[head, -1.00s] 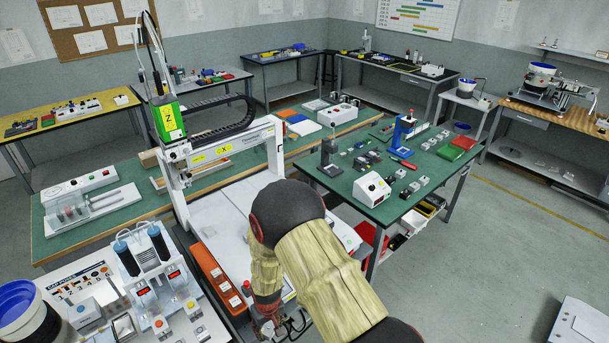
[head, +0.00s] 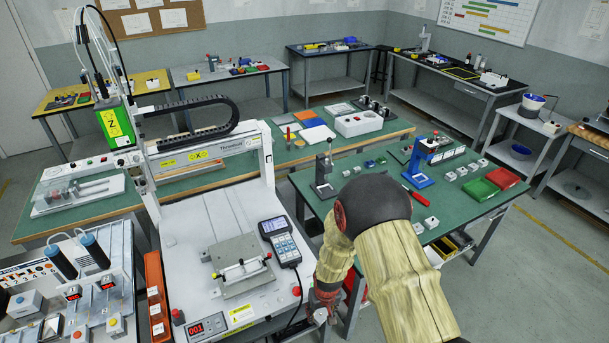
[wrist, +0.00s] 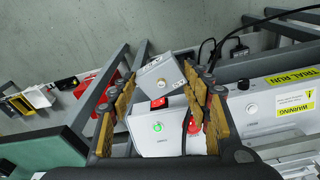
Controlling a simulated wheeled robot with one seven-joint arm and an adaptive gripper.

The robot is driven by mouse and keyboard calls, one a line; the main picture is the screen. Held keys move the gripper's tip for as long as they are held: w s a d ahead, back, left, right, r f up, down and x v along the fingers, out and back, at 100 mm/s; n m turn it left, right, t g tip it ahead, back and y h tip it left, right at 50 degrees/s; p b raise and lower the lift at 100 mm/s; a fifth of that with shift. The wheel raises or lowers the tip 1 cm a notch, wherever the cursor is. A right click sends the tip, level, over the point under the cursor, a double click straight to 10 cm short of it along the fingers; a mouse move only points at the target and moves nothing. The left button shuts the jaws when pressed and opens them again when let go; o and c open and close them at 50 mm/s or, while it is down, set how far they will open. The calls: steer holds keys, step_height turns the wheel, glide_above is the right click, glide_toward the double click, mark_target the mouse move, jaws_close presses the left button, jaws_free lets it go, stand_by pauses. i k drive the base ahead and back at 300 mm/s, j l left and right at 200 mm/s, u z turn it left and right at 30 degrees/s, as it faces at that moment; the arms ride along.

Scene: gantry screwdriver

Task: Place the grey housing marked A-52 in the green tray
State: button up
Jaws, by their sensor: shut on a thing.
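The green tray (head: 479,190) lies on the right part of the green-topped table, beside the red tray, well beyond my gripper.
The red tray (head: 503,178) adjoins the green one. A blue press (head: 422,160), a grey press (head: 324,178) and several small grey housings (head: 450,177) stand on that table (head: 385,208). The gantry machine (head: 200,225) with its pendant (head: 280,240) is close on the left. Open floor lies right.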

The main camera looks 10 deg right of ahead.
mark_target(481, 190)
steer(key=l, duration=0.55)
steer(key=i+l, duration=0.15)
steer(key=l, duration=0.35)
steer(key=l+z, duration=0.1)
steer(key=l, duration=0.45)
steer(key=i+l, duration=0.15)
steer(key=l, duration=0.35)
steer(key=i+l+z, duration=0.1)
steer(key=l, duration=0.45)
